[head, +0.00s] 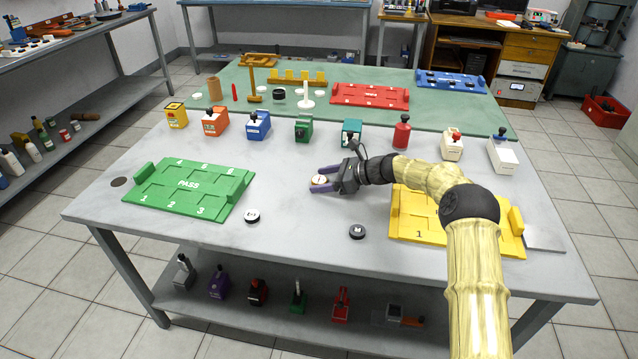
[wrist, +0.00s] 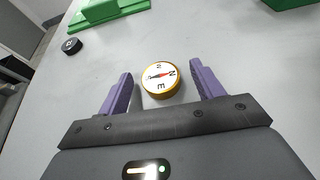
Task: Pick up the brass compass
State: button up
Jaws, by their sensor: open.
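The brass compass (wrist: 160,80) is a round disc with a brass rim, a white face and a red and black needle. It lies flat on the grey table. In the head view the compass (head: 319,180) shows between the purple fingers of my gripper (head: 323,183). In the wrist view my gripper (wrist: 158,92) is open, with one purple finger on each side of the compass and a gap on both sides. The compass sits toward the fingertips, partly beyond them. It is not held.
A green PASS tray (head: 189,187) stands to the left and a yellow tray (head: 420,215) to the right. Two dark discs, one white-topped (head: 252,215) and one black (head: 357,231), lie nearer the front. Several coloured devices line the back, including a green one (head: 303,128).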

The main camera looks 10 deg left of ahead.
aim_at(324, 180)
dwell(0.4)
jog(key=c, duration=1.1)
jog(key=shift+r, duration=0.1)
notch_tip(324, 180, up, 10)
jog(key=p, duration=0.2)
